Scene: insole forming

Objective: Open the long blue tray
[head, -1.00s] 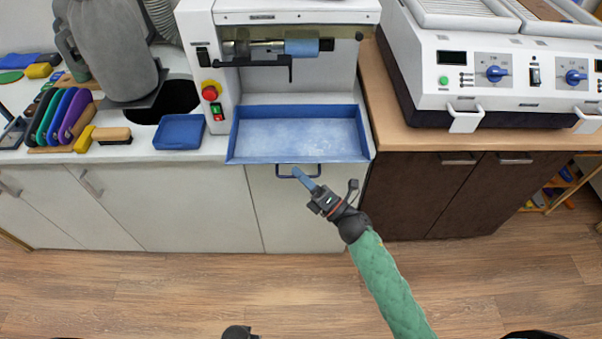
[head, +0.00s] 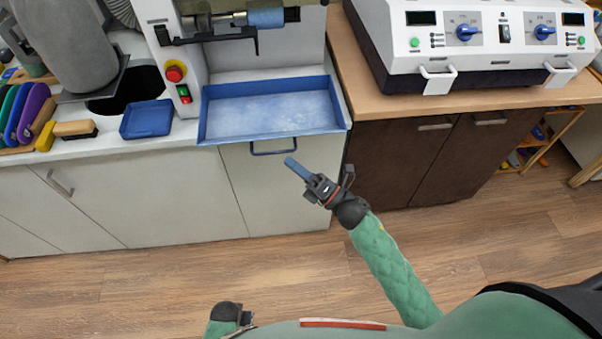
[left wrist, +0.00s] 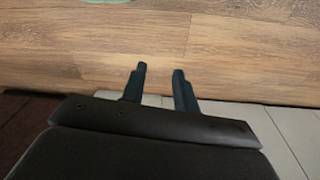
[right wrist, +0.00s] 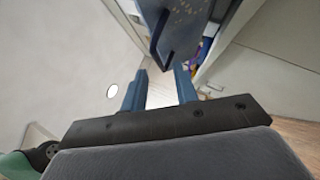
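The long blue tray (head: 270,112) sits below the grinding machine at the counter's front edge, its shallow inside empty. A blue bar handle (head: 273,152) shows just below its front edge. My right gripper (head: 291,164) is a little below and right of that handle, apart from it in the picture. Its blue fingers also show parted and empty in the right wrist view (right wrist: 160,88). A speckled blue panel (right wrist: 185,30) is close ahead of them there. My left gripper (head: 240,314) is low in the head view. Its fingers are parted over the floor in the left wrist view (left wrist: 160,78).
A small blue tray (head: 147,119), a brush (head: 74,129) and coloured insoles (head: 22,112) lie on the counter to the left. The white machine (head: 480,45) stands on a wooden top at right, above dark cabinets (head: 410,160). The floor in front is clear.

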